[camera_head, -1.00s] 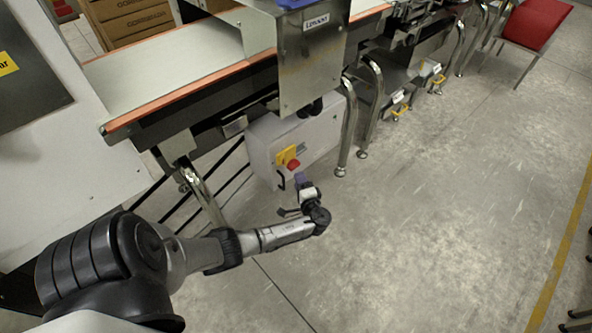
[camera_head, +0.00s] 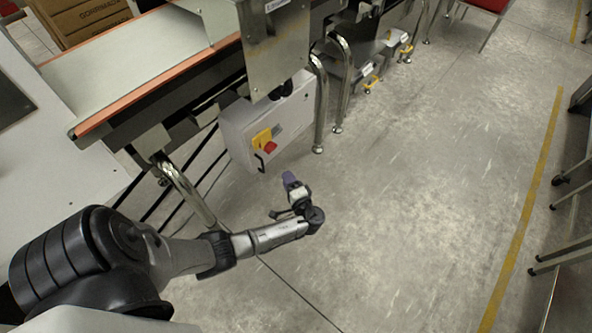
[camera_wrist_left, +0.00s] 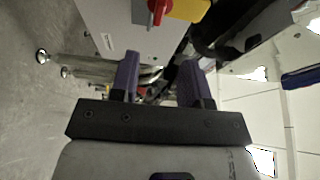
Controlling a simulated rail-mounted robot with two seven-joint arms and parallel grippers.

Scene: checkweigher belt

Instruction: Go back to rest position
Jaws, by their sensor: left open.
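My left gripper (camera_head: 289,179) is at the end of my left arm, which comes in from the lower left in the head view. It hangs over bare floor, in front of the control box and apart from it. In the left wrist view its two purple fingers (camera_wrist_left: 161,75) are spread apart with nothing between them. My right gripper is in neither view.
A grey control box (camera_head: 270,125) with a red switch on a yellow plate hangs under the conveyor belt (camera_head: 130,72). Metal legs (camera_head: 320,105) stand beside it. The concrete floor (camera_head: 420,180) to the right is clear up to a yellow line (camera_head: 530,210).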

